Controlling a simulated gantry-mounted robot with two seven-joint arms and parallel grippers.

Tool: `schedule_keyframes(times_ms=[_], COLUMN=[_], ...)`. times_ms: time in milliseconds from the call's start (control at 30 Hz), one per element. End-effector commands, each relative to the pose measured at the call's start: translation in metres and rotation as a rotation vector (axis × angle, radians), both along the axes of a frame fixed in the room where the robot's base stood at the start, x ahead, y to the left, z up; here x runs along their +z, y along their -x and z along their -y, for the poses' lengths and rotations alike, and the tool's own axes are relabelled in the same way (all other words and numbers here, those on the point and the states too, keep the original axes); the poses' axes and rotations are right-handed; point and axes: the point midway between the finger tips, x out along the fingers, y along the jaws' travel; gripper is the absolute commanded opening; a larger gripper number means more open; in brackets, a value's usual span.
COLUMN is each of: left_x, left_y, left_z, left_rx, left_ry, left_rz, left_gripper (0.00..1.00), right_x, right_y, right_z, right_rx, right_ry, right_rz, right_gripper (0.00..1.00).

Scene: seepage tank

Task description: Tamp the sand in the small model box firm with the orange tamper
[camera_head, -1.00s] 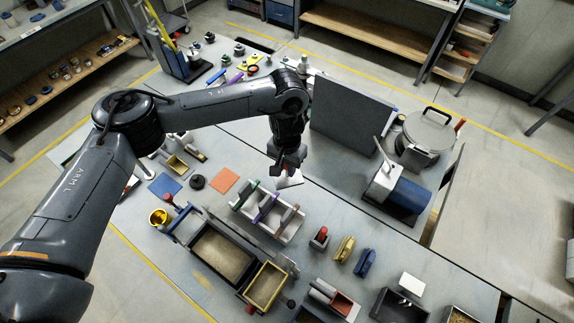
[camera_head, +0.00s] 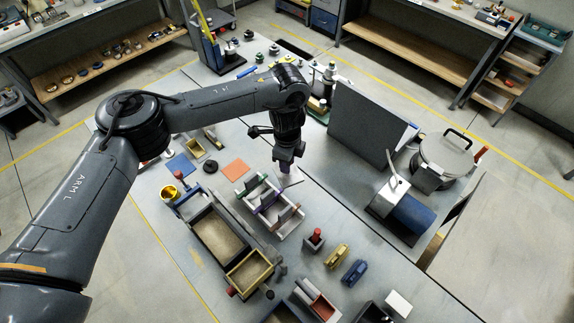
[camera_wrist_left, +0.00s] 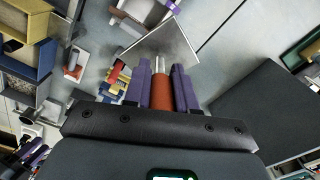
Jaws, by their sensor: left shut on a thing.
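In the head view my left gripper (camera_head: 286,166) hangs above the far end of a pale rack with several upright dividers (camera_head: 250,190). In the left wrist view its purple fingers (camera_wrist_left: 162,88) are shut on the orange handle of the tamper (camera_wrist_left: 161,94). A pale shaft leads from the handle to a flat grey square plate (camera_wrist_left: 170,42). A small yellow-rimmed box with sand (camera_head: 231,281), which looks like the small model box, stands in front of the rack, apart from my gripper. A larger dark-framed sand box (camera_head: 190,236) adjoins it. My right gripper is out of view.
A tall dark panel (camera_head: 368,125) stands right of my gripper. A blue drum-like machine (camera_head: 410,218) and a round lidded pot (camera_head: 443,158) are beyond. A red-knobbed block (camera_head: 315,238) and yellow (camera_head: 337,256) and blue (camera_head: 354,272) pieces lie right of the boxes.

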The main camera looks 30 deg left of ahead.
Motion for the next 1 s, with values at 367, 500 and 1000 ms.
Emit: schedule_keyframes(times_ms=[367, 500, 1000], left_x=[-0.01, -0.033, -0.109], left_y=[0.003, 0.022, 0.125], left_z=[-0.029, -0.051, -0.152], left_rx=[-0.775, -1.047, -1.274], left_ry=[0.003, 0.007, 0.001], left_rz=[-0.003, -0.008, -0.007], left_gripper=[0.0, 0.0, 0.0], right_x=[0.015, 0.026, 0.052], right_y=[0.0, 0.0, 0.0], right_z=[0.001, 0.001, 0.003], right_rx=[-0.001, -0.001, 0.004], right_ry=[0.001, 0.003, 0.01], right_rz=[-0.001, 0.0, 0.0], right_gripper=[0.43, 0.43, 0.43])
